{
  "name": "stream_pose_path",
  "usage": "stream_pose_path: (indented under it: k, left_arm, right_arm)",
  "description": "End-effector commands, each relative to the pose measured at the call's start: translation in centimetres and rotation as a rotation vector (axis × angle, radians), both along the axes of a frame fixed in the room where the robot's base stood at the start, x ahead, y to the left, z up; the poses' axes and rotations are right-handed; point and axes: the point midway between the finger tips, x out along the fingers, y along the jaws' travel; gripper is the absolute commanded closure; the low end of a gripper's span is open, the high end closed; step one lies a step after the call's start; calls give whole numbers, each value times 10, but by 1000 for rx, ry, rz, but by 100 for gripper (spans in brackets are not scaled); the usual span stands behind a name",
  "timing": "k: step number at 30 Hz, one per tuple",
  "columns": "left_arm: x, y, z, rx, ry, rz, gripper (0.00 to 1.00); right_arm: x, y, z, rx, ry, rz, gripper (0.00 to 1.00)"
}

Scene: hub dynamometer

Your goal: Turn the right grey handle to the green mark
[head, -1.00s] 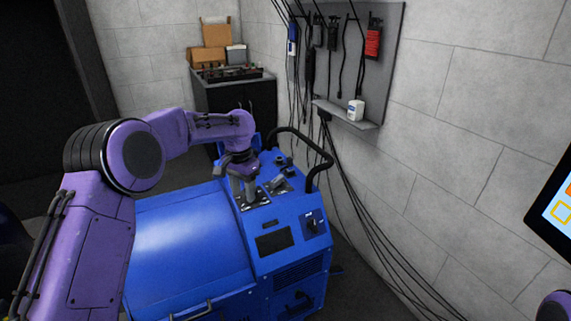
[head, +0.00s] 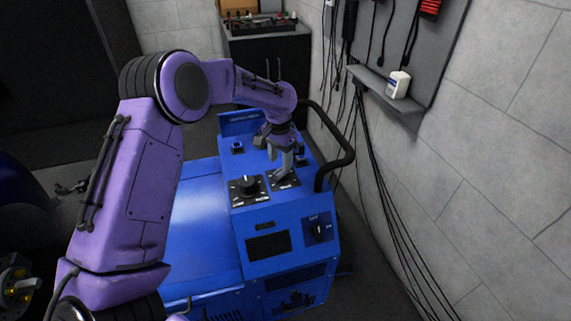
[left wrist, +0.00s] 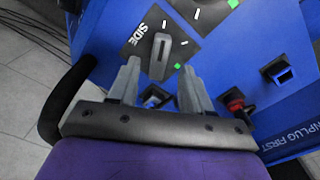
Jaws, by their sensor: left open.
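The right grey handle (left wrist: 161,55) stands on a dark plate lettered SIDE in the left wrist view. A green mark (left wrist: 178,66) lies just right of it, and the handle does not point straight at that mark. My left gripper (left wrist: 160,75) is open, with its fingers around the near end of the handle in the picture; I cannot tell whether they touch it. In the head view, my left gripper (head: 284,172) reaches down over the right plate (head: 287,183) and hides most of the handle. My right gripper is out of view.
The left dial (head: 247,184) sits close beside the right plate on the blue machine (head: 255,215). A black hoop bar (head: 343,165) rises to the right. A red button (left wrist: 235,103) and a black switch (left wrist: 278,73) show in the wrist view. Cables hang along the wall.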

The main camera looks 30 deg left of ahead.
Motion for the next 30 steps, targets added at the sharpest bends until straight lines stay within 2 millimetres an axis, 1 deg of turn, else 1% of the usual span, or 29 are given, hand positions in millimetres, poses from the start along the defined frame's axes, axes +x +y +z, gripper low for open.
stream_pose_path:
  k: [1, 3, 6, 9, 15, 16, 17, 18, 20, 21, 30]
  left_arm:
    - [3, 0, -13, 0, 8, 0, 51]
    - [10, -1, -28, 2, 14, 0, 51]
    - [14, -1, -42, 2, 20, -1, 51]
    - [16, -2, -49, 1, 22, -2, 51]
    - [18, -2, -50, 1, 22, -2, 51]
    - [18, -2, -50, 1, 22, -2, 54]
    - [18, -2, -50, 1, 22, -2, 64]
    - [18, -2, -50, 1, 22, -2, 77]
    - [18, -2, -50, 1, 22, -3, 97]
    - [18, -3, -50, 1, 22, -3, 100]
    - [18, -4, -50, 0, 21, -29, 100]
  right_arm:
    - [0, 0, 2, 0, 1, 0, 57]
    - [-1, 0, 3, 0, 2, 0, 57]
    - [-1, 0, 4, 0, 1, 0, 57]
    - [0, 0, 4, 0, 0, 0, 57]
    - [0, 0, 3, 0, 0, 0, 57]
    - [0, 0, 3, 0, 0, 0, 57]
    - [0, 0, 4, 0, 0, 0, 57]
    - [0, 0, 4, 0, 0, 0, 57]
    - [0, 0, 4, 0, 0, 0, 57]
    - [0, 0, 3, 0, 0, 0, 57]
    - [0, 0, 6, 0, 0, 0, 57]
